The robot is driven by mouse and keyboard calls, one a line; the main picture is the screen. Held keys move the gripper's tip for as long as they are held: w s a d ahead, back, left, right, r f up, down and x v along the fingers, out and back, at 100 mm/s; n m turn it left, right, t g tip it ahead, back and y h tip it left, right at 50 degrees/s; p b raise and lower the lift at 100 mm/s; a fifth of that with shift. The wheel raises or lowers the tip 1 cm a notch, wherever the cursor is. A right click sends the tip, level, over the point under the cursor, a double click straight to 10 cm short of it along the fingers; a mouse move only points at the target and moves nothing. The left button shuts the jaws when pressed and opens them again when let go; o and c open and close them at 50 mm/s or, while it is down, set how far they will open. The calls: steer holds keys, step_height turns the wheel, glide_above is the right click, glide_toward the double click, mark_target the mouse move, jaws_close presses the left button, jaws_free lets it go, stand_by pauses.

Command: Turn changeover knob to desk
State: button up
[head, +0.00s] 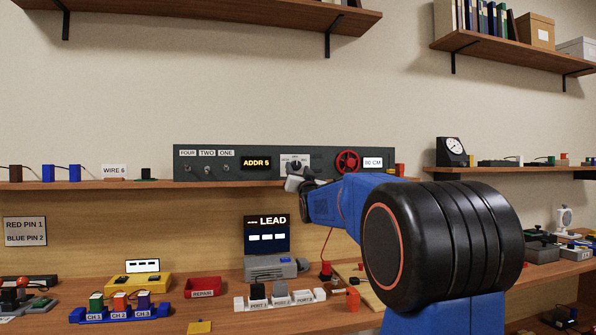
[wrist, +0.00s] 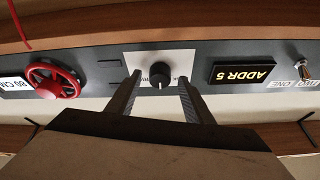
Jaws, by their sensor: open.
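The black changeover knob (wrist: 160,74) sits on a white plate (wrist: 140,63) on the grey panel. The wrist view shows it upside down. A pale mark shows on the knob's lower side in that view; the plate's lettering is too small or hidden to read. In the head view the knob (head: 296,164) is on the panel's right half, just above my gripper (head: 294,181). My gripper (wrist: 160,80) is open and empty. Its two fingers reach toward the plate, one to each side of the knob, and appear apart from it.
On the same panel are a red handwheel (head: 347,162), an "80 CM" display (head: 373,162), an "ADDR 5" display (head: 256,163) and toggle switches (head: 207,170). The panel stands on a wooden shelf (head: 90,185). A workbench with several devices lies below.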

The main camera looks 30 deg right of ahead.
steer(key=shift+w+d+r, duration=0.1)
steer(key=shift+w, duration=0.15)
steer(key=shift+c, duration=0.6)
steer(key=c, duration=0.9)
steer(key=shift+n, duration=0.3)
steer(key=n+y, duration=0.1)
steer(key=n, duration=0.2)
steer(key=n+y, duration=0.2)
steer(key=n, duration=0.1)
steer(key=n+y, duration=0.2)
steer(key=n, duration=0.1)
steer(key=shift+s+d+r+t, duration=0.1)
steer(key=shift+d+t, duration=0.25)
steer(key=shift+t, duration=0.05)
steer(key=n+y, duration=0.1)
steer(key=n, duration=0.2)
steer(key=n+g+y, duration=0.1)
steer(key=n+y, duration=0.1)
steer(key=n, duration=0.2)
steer(key=shift+d+r, duration=0.15)
